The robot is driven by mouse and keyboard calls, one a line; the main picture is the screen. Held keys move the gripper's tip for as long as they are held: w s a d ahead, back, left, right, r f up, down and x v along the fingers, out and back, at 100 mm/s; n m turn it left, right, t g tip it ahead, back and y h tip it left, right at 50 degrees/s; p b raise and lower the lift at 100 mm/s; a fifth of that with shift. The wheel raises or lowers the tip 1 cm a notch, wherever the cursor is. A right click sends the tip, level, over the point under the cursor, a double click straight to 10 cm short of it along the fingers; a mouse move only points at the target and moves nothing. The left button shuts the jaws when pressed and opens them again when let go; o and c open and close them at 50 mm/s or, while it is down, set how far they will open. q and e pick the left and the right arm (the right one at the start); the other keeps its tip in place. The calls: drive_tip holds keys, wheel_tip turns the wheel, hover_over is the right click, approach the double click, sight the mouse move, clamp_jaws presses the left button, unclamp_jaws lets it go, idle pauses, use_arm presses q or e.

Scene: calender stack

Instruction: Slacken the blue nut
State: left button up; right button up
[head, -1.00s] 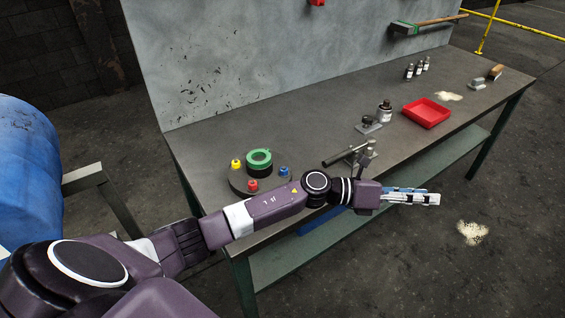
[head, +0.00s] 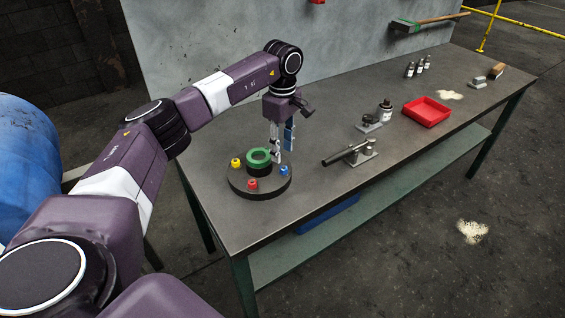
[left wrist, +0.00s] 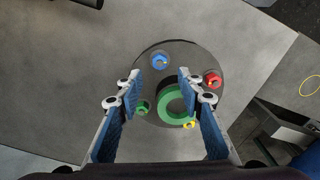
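The blue nut (head: 284,170) sits on the right side of a dark round plate (head: 240,187) on the bench. It also shows in the left wrist view (left wrist: 160,61), at the plate's top, just beyond the fingertips. My left gripper (head: 283,155) points down over the plate, close to the blue nut. In the left wrist view the gripper (left wrist: 159,82) is open, with nothing between its fingers. A green ring (head: 259,155), a red nut (head: 252,184) and a yellow nut (head: 235,162) are also on the plate. A green nut (left wrist: 143,107) shows by the left finger. My right gripper is not in view.
A metal fixture with a dark bar (head: 345,154) stands on the bench right of the plate. The bench front between plate and fixture is clear.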

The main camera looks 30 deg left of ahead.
sight(282, 167)
use_arm(q)
wheel_tip(282, 167, down, 6)
drive_tip(key=shift+f+p, duration=0.1)
drive_tip(key=shift+p, duration=0.55)
drive_tip(key=shift+c, duration=0.5)
clamp_jaws()
